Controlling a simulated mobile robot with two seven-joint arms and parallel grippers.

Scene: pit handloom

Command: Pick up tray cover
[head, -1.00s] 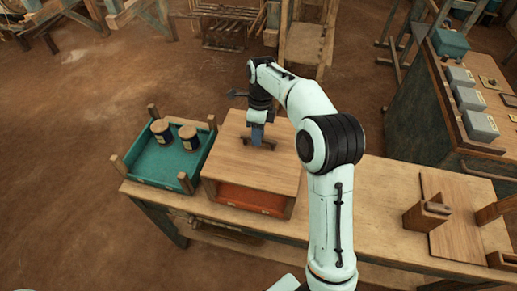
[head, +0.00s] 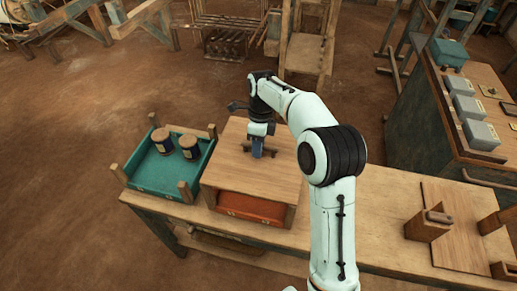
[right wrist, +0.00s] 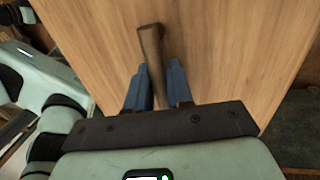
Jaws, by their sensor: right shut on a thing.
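The tray cover (head: 225,160) is a light brown wooden board with a dark wooden bar handle (right wrist: 152,62) on top. It sits over an orange-red tray (head: 250,207), whose front shows below it, with wooden corner posts beside it. My right gripper (head: 257,152) points down at the middle of the cover. In the right wrist view its blue fingers (right wrist: 158,90) are shut on the handle from both sides. I cannot see a clear gap that would show the cover lifted. My left gripper is out of view.
A teal tray (head: 150,172) with two spools (head: 189,146) stands close on the left, its corner posts upright. The wooden bench (head: 385,200) is clear to the right, up to a board (head: 455,245) with wooden blocks. Grey boxes (head: 470,105) stand on another table.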

